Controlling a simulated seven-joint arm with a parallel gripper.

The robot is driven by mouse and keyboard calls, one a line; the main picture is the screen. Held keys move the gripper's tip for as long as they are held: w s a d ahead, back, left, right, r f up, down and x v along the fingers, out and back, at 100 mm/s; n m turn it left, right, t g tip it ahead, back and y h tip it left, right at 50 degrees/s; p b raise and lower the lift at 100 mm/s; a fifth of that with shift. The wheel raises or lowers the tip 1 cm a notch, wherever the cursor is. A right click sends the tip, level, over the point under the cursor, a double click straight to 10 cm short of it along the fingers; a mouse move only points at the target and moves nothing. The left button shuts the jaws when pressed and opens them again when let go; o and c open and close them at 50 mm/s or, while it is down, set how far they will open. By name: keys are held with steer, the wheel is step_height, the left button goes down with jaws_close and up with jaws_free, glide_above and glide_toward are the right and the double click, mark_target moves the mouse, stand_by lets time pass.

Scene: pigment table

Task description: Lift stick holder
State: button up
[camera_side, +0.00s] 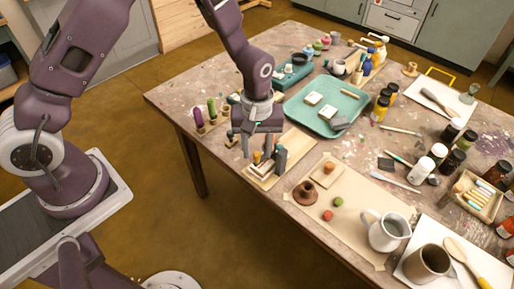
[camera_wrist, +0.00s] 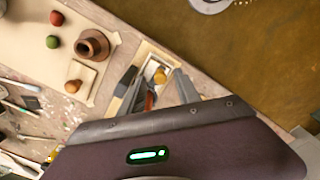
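My gripper (camera_side: 259,154) points down over a small pale wooden holder (camera_side: 258,170) near the table's left edge. The holder carries a yellow round-topped piece and other short pieces. In the wrist view my gripper's fingers (camera_wrist: 157,88) are spread apart. The holder (camera_wrist: 148,53) shows between and beyond them, with the yellow piece (camera_wrist: 160,76) and an orange-brown piece (camera_wrist: 149,101) in the gap. A dark grey block (camera_side: 281,159) stands beside the fingers. Whether the fingers touch anything is unclear, and the holder's near end is hidden.
Another wooden block with purple and green sticks (camera_side: 211,112) stands to the left. A teal tray (camera_side: 352,96) lies behind. A brown spool-shaped pot (camera_side: 305,193), a small board (camera_side: 335,167) and a white jug (camera_side: 388,233) lie to the right. The floor beyond the table edge is clear.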

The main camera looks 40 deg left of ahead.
step_height(320, 180, up, 7)
stand_by(0.6)
steer(key=shift+r, duration=0.1)
step_height(320, 180, up, 6)
steer(key=m+t, duration=0.1)
glide_above(257, 154)
steer(key=s+a, duration=0.1)
steer(key=s+a+r+m+t, duration=0.2)
steer(key=s+a+r+m, duration=0.1)
steer(key=s+r, duration=0.55)
steer(key=s+a+r+m+t, duration=0.2)
steer(key=s+r+m, duration=0.3)
steer(key=s, duration=0.7)
steer(key=shift+a+r+t, duration=0.3)
steer(key=shift+a+r, duration=0.15)
steer(key=shift+a, duration=0.25)
